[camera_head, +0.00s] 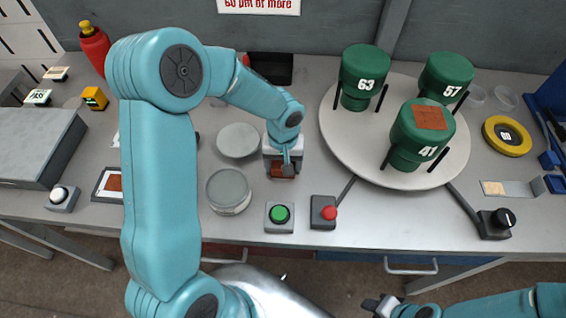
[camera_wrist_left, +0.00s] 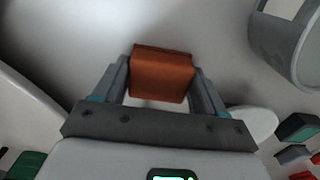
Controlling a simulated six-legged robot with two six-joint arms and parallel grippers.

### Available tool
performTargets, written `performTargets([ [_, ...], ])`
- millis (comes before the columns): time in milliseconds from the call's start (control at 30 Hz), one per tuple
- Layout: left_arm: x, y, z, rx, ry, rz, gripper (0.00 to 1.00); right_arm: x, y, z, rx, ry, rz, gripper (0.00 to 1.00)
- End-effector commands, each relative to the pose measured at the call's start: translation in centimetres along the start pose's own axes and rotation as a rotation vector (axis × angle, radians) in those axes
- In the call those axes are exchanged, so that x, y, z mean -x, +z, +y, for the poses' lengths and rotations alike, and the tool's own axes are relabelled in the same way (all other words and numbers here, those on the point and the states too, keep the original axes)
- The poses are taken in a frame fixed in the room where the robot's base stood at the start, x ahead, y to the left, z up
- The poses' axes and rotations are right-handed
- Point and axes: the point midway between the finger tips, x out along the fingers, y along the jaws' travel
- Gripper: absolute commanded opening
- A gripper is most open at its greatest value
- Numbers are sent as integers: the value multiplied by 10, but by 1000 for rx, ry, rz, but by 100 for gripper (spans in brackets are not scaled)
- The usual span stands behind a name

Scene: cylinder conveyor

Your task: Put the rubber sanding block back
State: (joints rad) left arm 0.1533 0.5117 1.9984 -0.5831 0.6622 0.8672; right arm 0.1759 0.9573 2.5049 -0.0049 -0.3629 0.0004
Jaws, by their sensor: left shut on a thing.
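The rubber sanding block, a reddish-brown block (camera_wrist_left: 162,75), sits between the two fingers of my left gripper (camera_wrist_left: 163,88), which is shut on it. In the head view the block (camera_head: 283,169) shows partly below my left gripper (camera_head: 284,163), over the worktable between the round grey lids and the turntable. The wrist and fingers hide part of it, and I cannot tell whether it touches the table. My right gripper (camera_head: 381,304) is low at the front, below the table edge; its jaw opening is not clear.
A white turntable (camera_head: 340,150) carries green cylinders, one (camera_head: 408,122) with a brown sheet on top. A green button (camera_head: 280,213) and red switch (camera_head: 327,212) stand at the front edge. A round grey tin (camera_head: 229,190) and a dark-framed tray (camera_head: 104,186) are left.

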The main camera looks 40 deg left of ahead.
Motion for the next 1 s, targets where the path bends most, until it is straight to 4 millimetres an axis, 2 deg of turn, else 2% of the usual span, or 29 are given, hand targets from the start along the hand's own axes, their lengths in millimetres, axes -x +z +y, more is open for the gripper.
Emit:
performTargets([
  [33,-3,0,0,0,0,1,42,-4,0,1,0,0,0,37],
  [67,-1,0,0,0,0,0,81,-2,0,1,0,0,0,37],
  [100,-1,0,0,0,0,0,94,-2,0,0,0,0,0,37],
  [133,-1,0,0,0,0,0,97,-2,0,0,0,0,0,37],
  [400,0,0,0,0,0,0,97,0,0,0,0,0,0,37],
  [533,9,-1,0,1,0,3,97,2,0,-1,0,0,1,37],
  [900,91,-1,1,1,3,5,97,0,0,0,0,0,0,37],
  [1000,107,-1,0,-1,1,4,97,0,0,0,0,0,0,37],
])
